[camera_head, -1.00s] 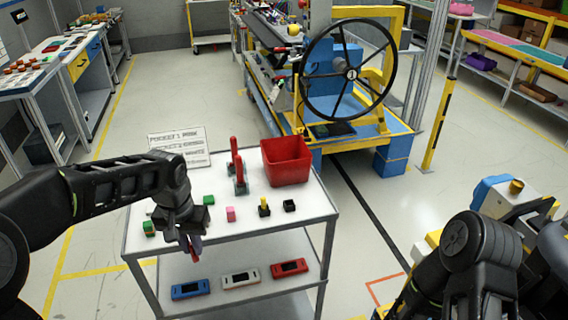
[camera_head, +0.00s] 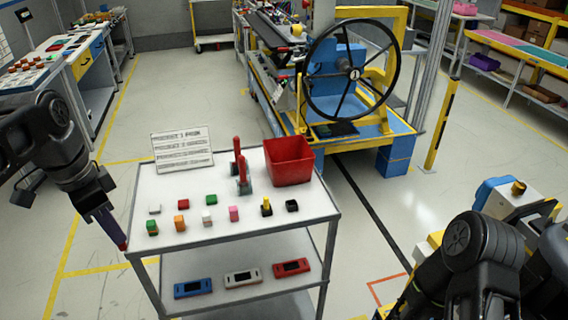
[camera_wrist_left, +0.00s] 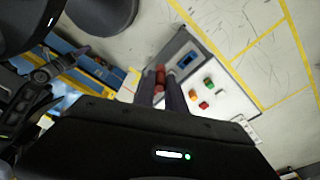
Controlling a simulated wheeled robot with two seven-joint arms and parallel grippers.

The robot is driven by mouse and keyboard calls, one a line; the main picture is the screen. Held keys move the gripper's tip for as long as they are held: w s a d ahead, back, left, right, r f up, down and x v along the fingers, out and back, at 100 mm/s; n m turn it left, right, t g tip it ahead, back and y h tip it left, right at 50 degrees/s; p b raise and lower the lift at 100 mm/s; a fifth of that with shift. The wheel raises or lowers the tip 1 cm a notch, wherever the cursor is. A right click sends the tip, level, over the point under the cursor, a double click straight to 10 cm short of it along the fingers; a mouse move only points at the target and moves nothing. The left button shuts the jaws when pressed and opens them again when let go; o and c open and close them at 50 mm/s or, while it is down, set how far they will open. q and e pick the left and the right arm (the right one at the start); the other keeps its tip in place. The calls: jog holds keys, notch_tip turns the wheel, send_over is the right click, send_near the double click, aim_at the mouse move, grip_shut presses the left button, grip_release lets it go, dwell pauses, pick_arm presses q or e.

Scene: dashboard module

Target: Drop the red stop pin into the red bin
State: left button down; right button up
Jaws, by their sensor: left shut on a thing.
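My left gripper (camera_head: 120,240) is off the left front corner of the white cart, clear of the bin. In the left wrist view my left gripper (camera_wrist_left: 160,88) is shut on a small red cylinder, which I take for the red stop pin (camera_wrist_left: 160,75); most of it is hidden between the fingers. The red bin (camera_head: 288,170) stands at the cart's back right, to the right of my left gripper and well apart from it. My right arm shows at the lower right, but its gripper is out of view.
The white cart top (camera_head: 180,245) holds several small coloured blocks. Two red upright handles on grey bases (camera_head: 242,172) stand just left of the bin. A text sign (camera_head: 182,150) stands at the back left. Three devices lie on the lower shelf (camera_head: 220,300).

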dwell(0.5)
pick_arm(q)
jog(key=w+d+f+n, duration=0.4)
jog(key=w+d+f, duration=0.1)
jog(key=f, duration=0.4)
jog(key=w+d+f+n+y, duration=0.1)
jog(key=w+d+f+n, duration=0.4)
jog(key=d+f, duration=0.2)
notch_tip(320, 180, down, 2)
jog(key=shift+w+d+f+b, duration=0.2)
jog(key=shift+b, duration=0.1)
